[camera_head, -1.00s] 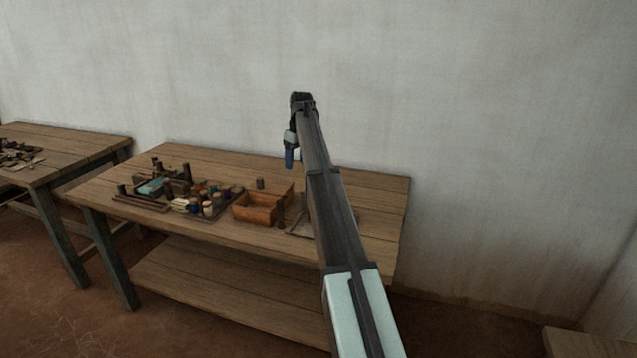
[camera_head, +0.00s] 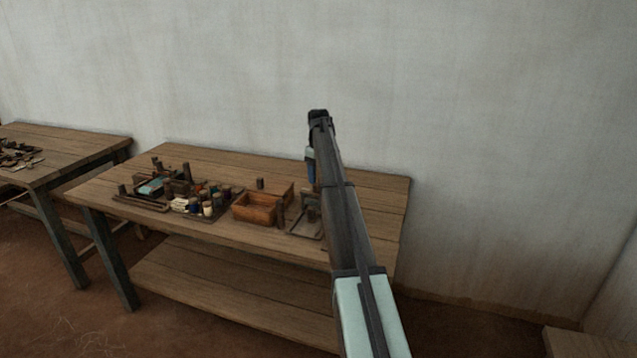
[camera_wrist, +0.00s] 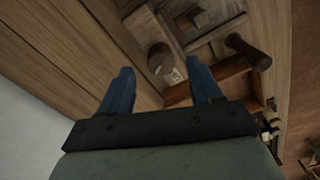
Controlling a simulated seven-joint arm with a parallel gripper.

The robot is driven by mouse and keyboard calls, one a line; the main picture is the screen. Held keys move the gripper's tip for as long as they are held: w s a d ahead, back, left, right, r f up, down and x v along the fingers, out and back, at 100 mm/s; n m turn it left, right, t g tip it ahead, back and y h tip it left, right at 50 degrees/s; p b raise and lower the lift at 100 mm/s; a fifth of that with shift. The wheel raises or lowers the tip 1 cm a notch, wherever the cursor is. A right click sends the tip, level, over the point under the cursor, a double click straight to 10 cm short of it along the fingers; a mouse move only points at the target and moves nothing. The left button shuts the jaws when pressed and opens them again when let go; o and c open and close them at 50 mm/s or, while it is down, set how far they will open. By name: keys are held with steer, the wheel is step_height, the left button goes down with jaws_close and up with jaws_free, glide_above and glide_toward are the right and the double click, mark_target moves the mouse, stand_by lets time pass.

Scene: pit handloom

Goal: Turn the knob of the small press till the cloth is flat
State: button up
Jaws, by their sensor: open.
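My gripper (camera_head: 312,182) hangs over the right part of the table, with a blue finger showing beside my arm. In the wrist view its two blue fingers (camera_wrist: 160,82) are apart with nothing held between them. What looks like the small press (camera_head: 311,215) stands on a flat board right of the wooden box, partly hidden by my arm. In the wrist view a round-topped dark knob (camera_wrist: 160,57) shows just beyond the gap between the fingers, apart from them. I cannot make out the cloth or whether it is flat.
An open wooden box (camera_head: 257,206) stands left of the press. A dark upright post (camera_head: 280,212) is at its right front corner, also in the wrist view (camera_wrist: 248,50). A tray of spools (camera_head: 205,207) lies farther left. The table's right end (camera_head: 385,205) is bare.

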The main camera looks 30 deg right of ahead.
mark_target(318, 187)
steer(key=shift+f, duration=1.75)
steer(key=c, duration=1)
